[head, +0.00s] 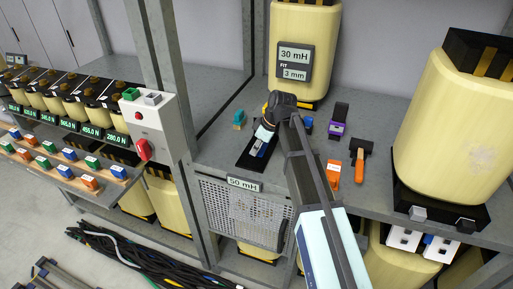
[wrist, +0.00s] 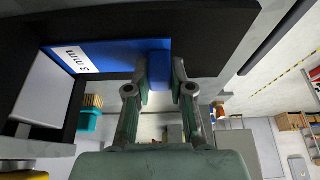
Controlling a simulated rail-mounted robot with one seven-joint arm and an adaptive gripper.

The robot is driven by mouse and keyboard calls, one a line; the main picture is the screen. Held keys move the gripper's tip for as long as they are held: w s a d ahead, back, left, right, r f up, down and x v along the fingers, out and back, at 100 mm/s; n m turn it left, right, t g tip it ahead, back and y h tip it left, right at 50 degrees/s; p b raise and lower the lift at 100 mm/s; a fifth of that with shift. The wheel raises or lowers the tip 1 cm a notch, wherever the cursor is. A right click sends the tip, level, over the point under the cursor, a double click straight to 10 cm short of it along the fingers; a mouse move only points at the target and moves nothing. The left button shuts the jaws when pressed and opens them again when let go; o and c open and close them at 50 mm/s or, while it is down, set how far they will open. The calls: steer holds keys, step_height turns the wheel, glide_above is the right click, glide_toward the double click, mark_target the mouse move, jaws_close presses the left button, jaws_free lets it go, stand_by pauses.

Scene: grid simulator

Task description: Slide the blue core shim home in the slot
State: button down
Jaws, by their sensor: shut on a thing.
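The blue core shim (wrist: 112,55) carries a white "3 mm" label and lies against black walls in the wrist view. Its blue tab (wrist: 157,62) sits between the fingers of my gripper (wrist: 160,85), which is shut on it. A black slot holder (wrist: 205,30) surrounds the shim on several sides, with a pale grey surface beside it. How deep the shim sits in the slot cannot be told.
A display (head: 295,63) on the rear coil reads "30 mH, FIT 3 mm". To the right are a purple-black piece (head: 338,121), an orange piece (head: 333,171) and an orange-handled tool (head: 358,160). A large coil (head: 452,125) stands far right.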

steer(key=shift+w+d, duration=0.2)
steer(key=shift+w, duration=0.4)
steer(key=shift+w+d, duration=0.2)
steer(key=shift+w, duration=0.4)
stand_by(0.5)
steer(key=c, duration=0.9)
jaws_free()
steer(key=shift+c, duration=0.2)
